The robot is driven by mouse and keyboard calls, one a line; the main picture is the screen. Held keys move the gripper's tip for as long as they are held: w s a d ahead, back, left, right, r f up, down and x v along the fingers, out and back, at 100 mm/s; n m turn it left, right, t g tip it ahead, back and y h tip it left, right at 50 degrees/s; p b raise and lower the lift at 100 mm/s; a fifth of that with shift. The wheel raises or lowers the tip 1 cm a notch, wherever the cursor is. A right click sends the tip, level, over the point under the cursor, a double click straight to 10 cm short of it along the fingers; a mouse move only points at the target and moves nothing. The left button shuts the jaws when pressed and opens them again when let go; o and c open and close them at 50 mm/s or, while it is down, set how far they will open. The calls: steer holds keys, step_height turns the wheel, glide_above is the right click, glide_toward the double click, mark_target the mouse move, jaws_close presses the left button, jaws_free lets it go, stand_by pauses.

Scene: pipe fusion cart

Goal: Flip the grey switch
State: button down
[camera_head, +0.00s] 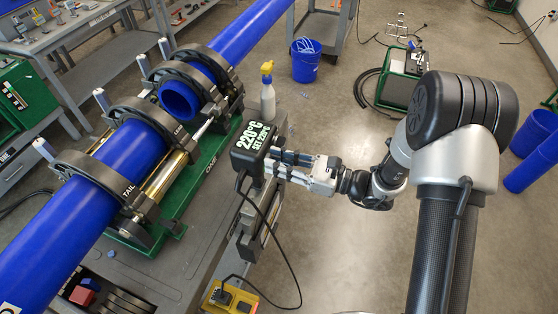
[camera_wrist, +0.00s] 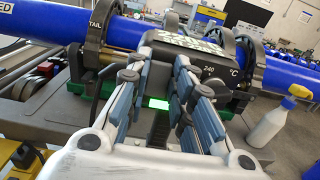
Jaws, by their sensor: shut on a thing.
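The heater control box (camera_head: 254,140), black with a display reading 220°C and SET 220°C, stands at the bench edge in the head view. In the wrist view the control box (camera_wrist: 190,43) fills the centre, with a dial (camera_wrist: 209,91) by a 240 °C mark at the right finger. My gripper (camera_head: 274,161) reaches its near side from the right. In the wrist view my gripper (camera_wrist: 160,66) is shut on part of the box's front; exactly what lies between the tips is unclear. I cannot make out the grey switch; the fingers cover much of the front. Bright green shows between them.
Blue pipes (camera_head: 55,225) lie in the clamps of a green fusion cart (camera_head: 195,180), left of the box. A black cable (camera_head: 283,250) loops down near a yellow box (camera_head: 232,299).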

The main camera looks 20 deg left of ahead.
steer(key=y+b, duration=0.2)
steer(key=b, duration=0.1)
steer(key=f+y+b, duration=0.1)
steer(key=b, duration=0.1)
steer(key=shift+d+f+y+b, duration=0.15)
steer(key=shift+y+b, duration=0.25)
steer(key=c, duration=1.4)
jaws_free()
steer(key=v, duration=1.2)
